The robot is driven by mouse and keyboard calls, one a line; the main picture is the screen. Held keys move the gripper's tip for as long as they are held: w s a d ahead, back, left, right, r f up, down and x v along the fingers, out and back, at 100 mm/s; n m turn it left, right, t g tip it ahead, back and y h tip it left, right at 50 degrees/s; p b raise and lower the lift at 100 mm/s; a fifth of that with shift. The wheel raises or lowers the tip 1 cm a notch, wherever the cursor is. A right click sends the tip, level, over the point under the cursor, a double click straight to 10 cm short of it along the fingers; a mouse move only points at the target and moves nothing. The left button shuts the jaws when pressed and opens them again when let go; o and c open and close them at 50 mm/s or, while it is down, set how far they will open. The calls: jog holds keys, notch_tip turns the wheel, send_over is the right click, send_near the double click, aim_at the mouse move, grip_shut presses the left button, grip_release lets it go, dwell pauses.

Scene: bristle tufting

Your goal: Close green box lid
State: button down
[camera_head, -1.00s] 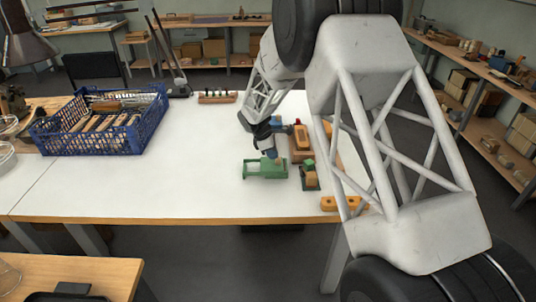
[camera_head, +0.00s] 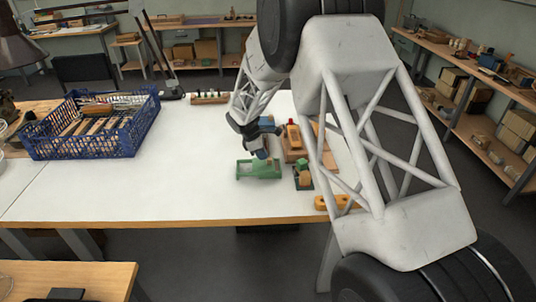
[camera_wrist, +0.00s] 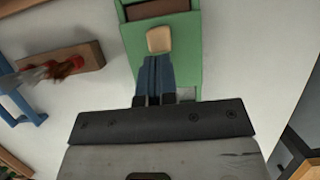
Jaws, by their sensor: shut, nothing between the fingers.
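The green box (camera_head: 258,172) sits on the white table, right of its middle, near the front edge. It also shows in the wrist view (camera_wrist: 188,62) as a green frame with a flat green part that bears a tan knob (camera_wrist: 159,40). A brown recess (camera_wrist: 157,8) shows beyond the knob, at the top of that view. My gripper (camera_head: 264,154) is over the box in the head view. In the wrist view its blue fingers (camera_wrist: 156,62) are shut, with tips right beside the knob. I cannot tell whether they touch it.
A blue crate (camera_head: 95,148) of tools stands at the left. A wooden block with a red part (camera_head: 293,140) and a small green-and-wood item (camera_head: 303,176) stand right of the box. A yellow block (camera_head: 335,202) lies near the front edge. The table's middle is clear.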

jog(key=v, duration=1)
jog(key=shift+a, duration=0.45)
jog(key=shift+r, duration=0.1)
